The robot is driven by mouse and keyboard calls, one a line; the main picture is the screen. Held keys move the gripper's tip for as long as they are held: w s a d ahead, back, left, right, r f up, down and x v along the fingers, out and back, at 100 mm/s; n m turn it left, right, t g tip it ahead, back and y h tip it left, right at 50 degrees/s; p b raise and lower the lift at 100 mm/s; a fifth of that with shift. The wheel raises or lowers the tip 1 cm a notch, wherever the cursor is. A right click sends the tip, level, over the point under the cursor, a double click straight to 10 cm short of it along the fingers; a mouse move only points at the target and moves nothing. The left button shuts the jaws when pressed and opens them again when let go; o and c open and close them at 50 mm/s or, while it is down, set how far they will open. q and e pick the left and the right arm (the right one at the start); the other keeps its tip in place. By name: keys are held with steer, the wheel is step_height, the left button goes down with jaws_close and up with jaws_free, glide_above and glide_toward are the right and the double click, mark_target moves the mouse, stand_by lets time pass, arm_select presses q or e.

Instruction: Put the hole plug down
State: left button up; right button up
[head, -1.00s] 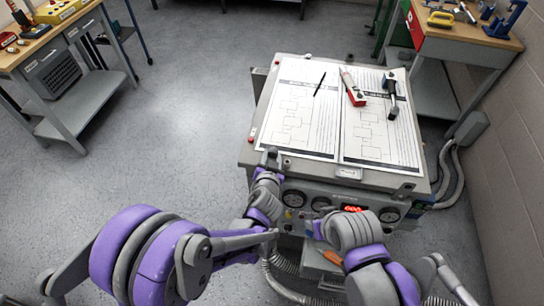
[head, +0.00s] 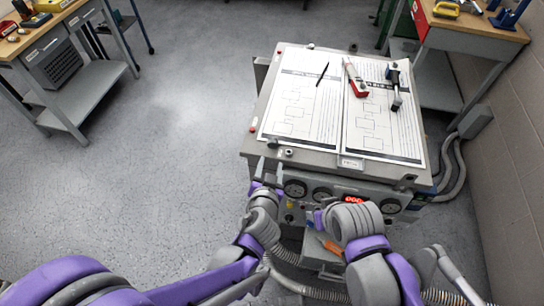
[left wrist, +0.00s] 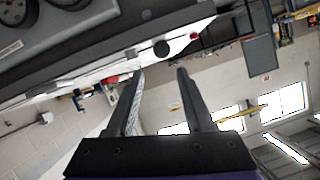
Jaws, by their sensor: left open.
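A small grey round piece, which looks like the hole plug (head: 288,152), rests on the front edge of the transformer cabinet's top (head: 330,167). A dark round piece (left wrist: 161,48) at the cabinet edge in the left wrist view seems to be the same plug. My left gripper (head: 270,168) is just left of it and lower, at the front edge. In the left wrist view its fingers (left wrist: 160,74) are apart with nothing between them, and the dark piece lies beyond the tips. My right gripper (head: 319,222) is by the front panel, its fingers mostly hidden.
Two printed sheets (head: 290,115) cover most of the cabinet top, with a pen (head: 322,74), a red-handled tool (head: 355,80) and a dark tool (head: 395,88). Gauges (head: 295,188) and a red display line the front. An orange piece (head: 332,246) is below my right gripper. Benches stand at both sides.

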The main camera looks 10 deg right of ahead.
arm_select(q)
steer(key=shift+s+a+r, duration=0.2)
steer(key=shift+s+r, duration=0.1)
steer(key=shift+s, duration=0.35)
steer(key=s+a+n+g+y, duration=0.2)
steer(key=a+n+g+y, duration=0.15)
steer(key=a, duration=1.25)
steer(key=s+a+n+g, duration=0.3)
steer(key=s+a, duration=0.6)
steer(key=s, duration=0.3)
steer(key=shift+s+g, duration=0.3)
steer(key=shift+g, duration=0.25)
steer(key=shift+a+y, duration=0.1)
steer(key=shift+y, duration=0.15)
